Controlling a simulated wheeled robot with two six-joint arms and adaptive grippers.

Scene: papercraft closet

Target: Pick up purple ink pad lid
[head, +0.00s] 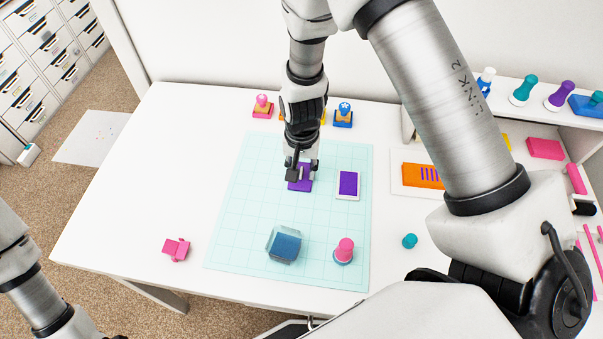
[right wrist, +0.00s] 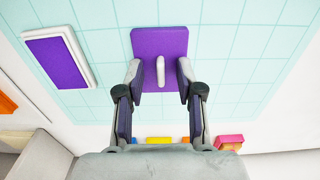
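The purple ink pad lid (head: 300,184) lies on the pale teal cutting mat (head: 240,215). In the right wrist view, the lid (right wrist: 160,42) is a purple square with a small pale handle (right wrist: 158,72) standing on it. My right gripper (head: 301,172) is right over the lid and hides part of it in the head view. In the right wrist view, the right gripper (right wrist: 160,72) is open, with its fingers on either side of the handle and gaps showing. The purple ink pad (head: 348,184) in its white tray lies uncovered beside the lid. My left gripper is out of view.
A blue-grey block (head: 284,244) and a pink-handled stamp (head: 344,250) stand on the mat's near part. Several stamps, including a pink one (head: 263,106), line the back edge. A pink piece (head: 176,249) lies left of the mat. The table's left side is mostly clear.

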